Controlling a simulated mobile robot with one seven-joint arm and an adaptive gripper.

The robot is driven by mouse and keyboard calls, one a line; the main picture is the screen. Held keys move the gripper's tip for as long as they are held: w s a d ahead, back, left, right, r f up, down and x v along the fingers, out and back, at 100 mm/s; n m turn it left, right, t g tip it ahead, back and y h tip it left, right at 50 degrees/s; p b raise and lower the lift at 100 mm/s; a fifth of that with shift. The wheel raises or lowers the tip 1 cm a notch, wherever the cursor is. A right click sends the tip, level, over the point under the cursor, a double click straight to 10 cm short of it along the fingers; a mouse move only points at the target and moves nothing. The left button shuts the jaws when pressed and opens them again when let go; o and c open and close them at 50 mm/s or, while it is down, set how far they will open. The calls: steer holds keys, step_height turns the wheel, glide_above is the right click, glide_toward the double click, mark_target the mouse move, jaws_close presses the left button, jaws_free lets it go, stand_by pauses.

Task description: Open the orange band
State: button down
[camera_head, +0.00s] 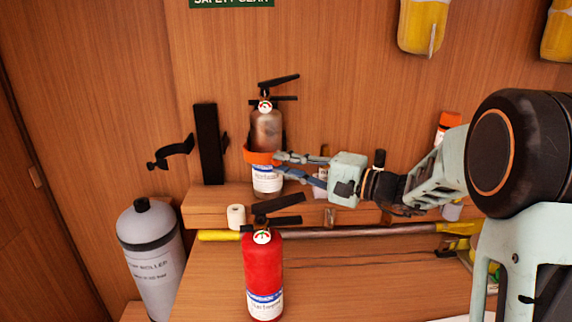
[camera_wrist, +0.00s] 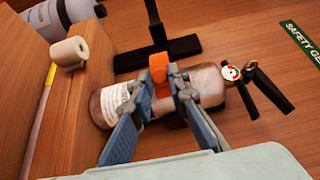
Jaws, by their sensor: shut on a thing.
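The orange band (camera_head: 250,155) wraps the middle of a bare-metal fire extinguisher (camera_head: 266,128) that stands upright on the wooden shelf against the wall. In the wrist view the orange band (camera_wrist: 158,66) shows as an orange piece between my fingertips. My gripper (camera_head: 278,164) reaches in from the right, its blue-grey fingers at the band's front right side. In the wrist view my gripper (camera_wrist: 161,82) is shut on the orange band. My fingers hide part of the band, and its far side is out of sight behind the extinguisher.
A red extinguisher (camera_head: 263,275) stands in front on the lower surface. A white roll (camera_head: 236,217) is near the shelf edge. A black bracket (camera_head: 208,145) and an open black clamp (camera_head: 172,152) are left of the metal extinguisher. A grey cylinder (camera_head: 151,262) stands lower left.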

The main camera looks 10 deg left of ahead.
steer(key=shift+f+b, duration=0.1)
steer(key=shift+b, duration=0.25)
steer(key=shift+s+a+m+t+b, duration=0.35)
steer(key=shift+t+b, duration=0.25)
steer(key=shift+b, duration=0.45)
steer(key=shift+s+a+m+t+h+b, duration=0.25)
steer(key=shift+s+m+t+h+b, duration=0.25)
steer(key=shift+b, duration=0.6)
steer(key=shift+w+r, duration=0.1)
steer(key=shift+r, duration=0.1)
steer(key=c, duration=1.9)
jaws_free()
steer(key=shift+f, duration=0.1)
steer(key=v, duration=1.2)
